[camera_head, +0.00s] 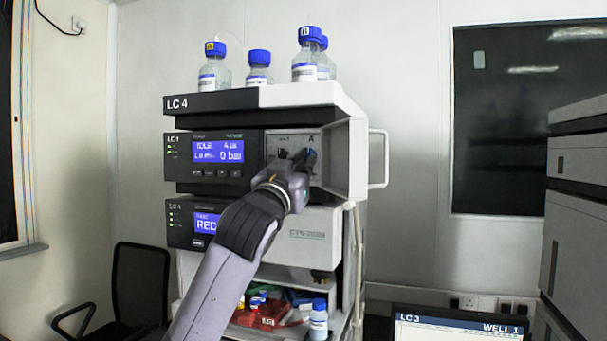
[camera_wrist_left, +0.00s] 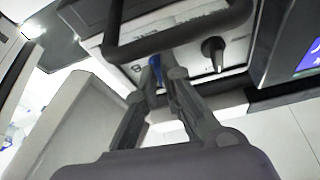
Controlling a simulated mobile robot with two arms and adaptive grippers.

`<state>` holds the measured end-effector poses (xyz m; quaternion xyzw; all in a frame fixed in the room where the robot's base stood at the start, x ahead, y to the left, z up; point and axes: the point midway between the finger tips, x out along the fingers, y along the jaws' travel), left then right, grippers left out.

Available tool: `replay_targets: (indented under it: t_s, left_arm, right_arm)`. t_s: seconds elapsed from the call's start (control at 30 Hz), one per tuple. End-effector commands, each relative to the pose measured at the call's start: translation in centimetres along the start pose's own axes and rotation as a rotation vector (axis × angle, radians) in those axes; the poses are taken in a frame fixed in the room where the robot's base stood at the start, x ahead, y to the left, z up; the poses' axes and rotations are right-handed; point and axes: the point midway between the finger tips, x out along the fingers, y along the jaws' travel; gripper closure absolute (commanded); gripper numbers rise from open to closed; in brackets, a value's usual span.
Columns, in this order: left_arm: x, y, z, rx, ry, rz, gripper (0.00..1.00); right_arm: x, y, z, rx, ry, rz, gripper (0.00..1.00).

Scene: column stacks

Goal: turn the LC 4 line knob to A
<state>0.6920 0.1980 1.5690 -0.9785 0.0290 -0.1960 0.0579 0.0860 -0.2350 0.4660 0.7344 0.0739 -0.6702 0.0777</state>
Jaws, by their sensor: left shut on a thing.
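The LC 4 stack (camera_head: 215,101) stands in the middle of the head view. Its upper module has a pale panel to the right of a blue display (camera_head: 218,151), with a letter A at its upper right. My left gripper (camera_head: 301,163) is at this panel, shut on a blue knob (camera_head: 312,157) below the A. The wrist view also shows the blue knob (camera_wrist_left: 155,62) between the fingertips (camera_wrist_left: 162,75). A separate dark knob (camera_wrist_left: 213,50) sits beside it, nearer the display. The gripper hides much of the panel, and I cannot read the knob's pointing direction. My right gripper is not in view.
Several blue-capped bottles (camera_head: 306,65) stand on the stack. An open side door with a handle (camera_head: 379,158) flanks the panel on the right. A monitor (camera_head: 458,329) is at lower right, a chair (camera_head: 138,285) at lower left, and another instrument stack (camera_head: 575,210) at far right.

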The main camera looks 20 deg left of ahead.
Motion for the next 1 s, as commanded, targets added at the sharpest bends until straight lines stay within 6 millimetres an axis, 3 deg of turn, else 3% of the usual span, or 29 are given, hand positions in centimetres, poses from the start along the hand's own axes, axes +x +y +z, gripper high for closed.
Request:
replay_targets:
  t_s: [0.3,0.8,0.83,1.0]
  left_arm:
    - [0.02,0.31,0.27,-0.113,-0.005,-0.044,1.0]
    - [0.05,0.24,0.19,-0.132,-0.006,-0.053,1.0]
    - [0.05,0.24,0.19,-0.132,-0.006,-0.053,0.91]
    - [0.04,0.22,0.13,-0.131,-0.004,-0.053,0.8]
  right_arm:
    - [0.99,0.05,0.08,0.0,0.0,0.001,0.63]
    - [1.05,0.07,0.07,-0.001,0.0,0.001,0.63]
    - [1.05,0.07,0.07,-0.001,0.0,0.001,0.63]
    - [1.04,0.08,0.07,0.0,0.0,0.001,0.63]
